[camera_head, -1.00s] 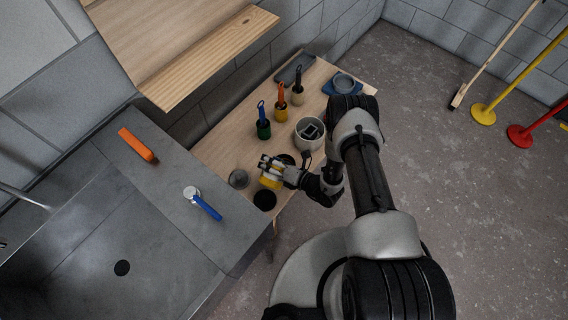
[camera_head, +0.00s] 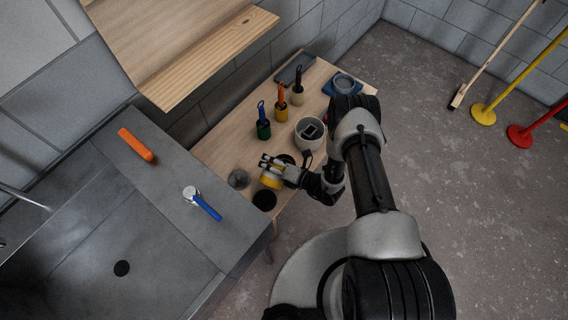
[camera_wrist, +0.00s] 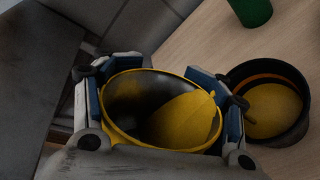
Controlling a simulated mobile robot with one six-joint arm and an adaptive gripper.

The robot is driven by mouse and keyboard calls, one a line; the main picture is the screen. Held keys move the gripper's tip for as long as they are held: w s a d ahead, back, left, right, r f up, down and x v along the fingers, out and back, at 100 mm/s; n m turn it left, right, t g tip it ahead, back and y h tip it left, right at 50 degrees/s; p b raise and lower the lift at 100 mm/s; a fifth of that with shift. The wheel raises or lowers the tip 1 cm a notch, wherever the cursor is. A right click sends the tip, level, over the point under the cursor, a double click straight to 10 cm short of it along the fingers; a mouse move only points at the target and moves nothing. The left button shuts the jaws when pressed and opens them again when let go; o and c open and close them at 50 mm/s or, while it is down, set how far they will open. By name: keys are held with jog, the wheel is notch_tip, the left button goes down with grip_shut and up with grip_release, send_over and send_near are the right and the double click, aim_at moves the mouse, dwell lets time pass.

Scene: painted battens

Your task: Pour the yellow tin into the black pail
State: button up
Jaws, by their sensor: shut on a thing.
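The yellow tin (camera_head: 270,179) is held in my gripper (camera_head: 273,172) near the front left of the wooden table. In the wrist view my gripper (camera_wrist: 165,100) has its blue-padded fingers closed on both sides of the tin (camera_wrist: 120,137). Its open mouth faces the camera, with yellow matter inside and a dark inner wall. A black pail (camera_wrist: 297,128) stands to the right of the tin, apart from it in that view, with yellow inside and an orange band.
Behind are a pale pot (camera_head: 309,144) and green (camera_head: 263,131), yellow (camera_head: 281,114) and cream (camera_head: 298,98) tins with brushes. A wooden shelf (camera_head: 190,60) overhangs at upper left.

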jog(key=shift+w+d+r+m+g, duration=0.1)
jog(key=shift+w+r+m+g, duration=0.15)
jog(key=shift+m, duration=0.25)
dwell(1.2)
jog(key=shift+w+d+m+g+b, duration=0.35)
jog(key=shift+w+m+b, duration=0.3)
jog(key=shift+b, duration=0.1)
dwell(1.1)
jog(key=shift+w+d+r+m+g+y+b, duration=0.15)
jog(key=shift+m+g+y+b, duration=0.1)
jog(key=shift+m+b, duration=0.2)
jog(key=shift+w+a+r+m+g+y+b, duration=0.15)
jog(key=shift+m+g+b, duration=0.15)
jog(key=shift+b, duration=0.2)
dwell(1.0)
